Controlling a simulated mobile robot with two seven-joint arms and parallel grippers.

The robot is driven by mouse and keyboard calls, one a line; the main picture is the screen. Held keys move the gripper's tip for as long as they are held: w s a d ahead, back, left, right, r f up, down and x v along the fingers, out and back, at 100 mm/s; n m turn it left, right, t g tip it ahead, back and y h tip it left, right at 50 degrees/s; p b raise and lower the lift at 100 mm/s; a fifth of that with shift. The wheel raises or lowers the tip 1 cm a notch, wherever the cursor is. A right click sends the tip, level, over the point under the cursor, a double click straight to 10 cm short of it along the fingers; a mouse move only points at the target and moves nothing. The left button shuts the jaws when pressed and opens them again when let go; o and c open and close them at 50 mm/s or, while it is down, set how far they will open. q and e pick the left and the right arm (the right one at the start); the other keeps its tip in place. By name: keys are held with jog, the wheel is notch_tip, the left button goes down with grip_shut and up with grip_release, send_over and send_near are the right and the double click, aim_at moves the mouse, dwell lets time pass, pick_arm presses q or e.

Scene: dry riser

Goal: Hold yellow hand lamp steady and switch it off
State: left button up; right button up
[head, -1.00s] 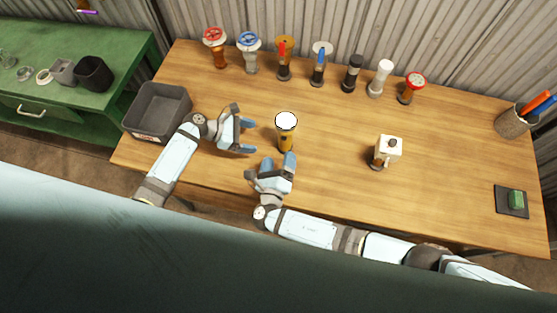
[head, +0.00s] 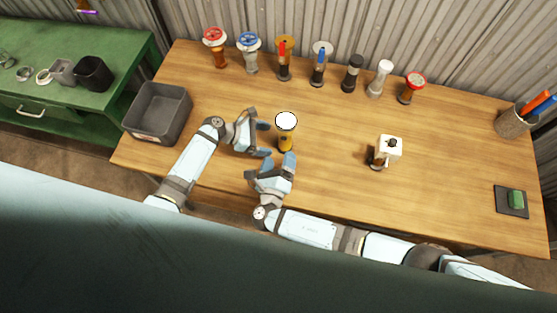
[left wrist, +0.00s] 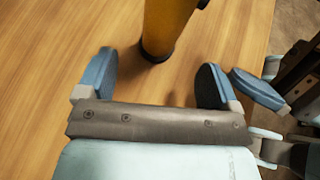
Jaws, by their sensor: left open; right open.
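The yellow hand lamp (head: 285,140) stands upright on the wooden table, its round white top facing up and bright. In the left wrist view the lamp's yellow body (left wrist: 167,25) rises beyond my fingers, with its dark foot on the table. My left gripper (head: 266,139) is open just left of the lamp, its fingers pointing at it. The lamp lies ahead of the gap between the fingers (left wrist: 155,85), not clearly inside it. My right gripper (head: 288,164) is open in front of the lamp, its fingers close to the lamp's base. The lamp's switch cannot be made out.
Several valves and lamps, including a red-wheeled one (head: 215,48), line the table's back edge. A grey bin (head: 160,110) stands at the left. A white-topped device (head: 388,150) stands right of the lamp. A green block on a dark pad (head: 512,202) lies far right.

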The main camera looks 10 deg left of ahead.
aim_at(282, 142)
pick_arm(q)
jog(key=shift+x, duration=3.15)
jog(key=c, duration=0.9)
jog(key=shift+o, duration=0.2)
pick_arm(e)
grip_shut()
jog(key=shift+d, duration=0.2)
jog(key=shift+d+r, duration=0.1)
jog(key=shift+d, duration=0.15)
